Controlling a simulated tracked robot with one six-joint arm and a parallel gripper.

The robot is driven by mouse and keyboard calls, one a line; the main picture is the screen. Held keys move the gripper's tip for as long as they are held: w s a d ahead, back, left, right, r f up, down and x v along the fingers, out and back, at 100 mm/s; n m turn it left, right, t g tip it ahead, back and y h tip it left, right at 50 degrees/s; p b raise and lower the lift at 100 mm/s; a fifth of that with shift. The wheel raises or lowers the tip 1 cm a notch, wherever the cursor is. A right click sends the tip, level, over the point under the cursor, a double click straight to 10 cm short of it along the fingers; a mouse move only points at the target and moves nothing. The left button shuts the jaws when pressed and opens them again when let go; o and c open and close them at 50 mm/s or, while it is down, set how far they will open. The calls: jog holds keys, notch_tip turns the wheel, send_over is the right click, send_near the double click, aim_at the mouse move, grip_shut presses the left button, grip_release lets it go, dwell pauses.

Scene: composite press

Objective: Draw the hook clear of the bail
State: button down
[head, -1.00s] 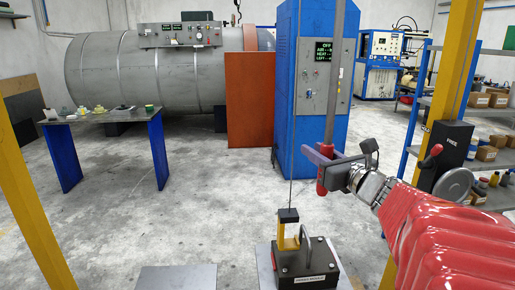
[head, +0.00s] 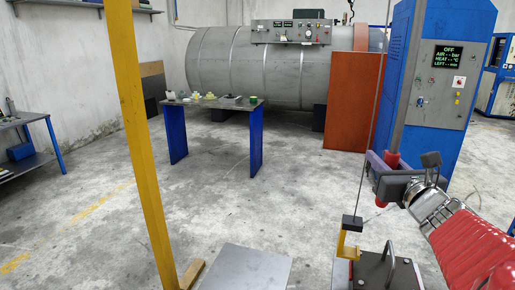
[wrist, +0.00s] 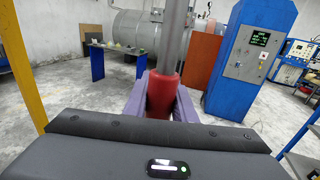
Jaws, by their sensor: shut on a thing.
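The weight (head: 408,279), a dark block, is at the bottom edge and partly cut off. Its grey bail (head: 391,262) stands up to the right of the hook. The hook is over the weight's left edge; I cannot tell if they touch. My gripper (head: 382,178) is shut on the red grip (wrist: 161,94) of an upright grey pole (wrist: 174,35), above and right of the hook. The wrist view shows the grip between both fingers.
A yellow post (head: 145,150) stands left of the hook. A flat metal plate (head: 245,268) lies on the floor between them. A blue control cabinet (head: 430,90) stands behind my gripper. A blue-legged table (head: 212,104) is farther back. The floor in the middle is clear.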

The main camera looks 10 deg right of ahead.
jog(key=c, duration=1.5)
grip_release()
jog(key=shift+s, duration=0.15)
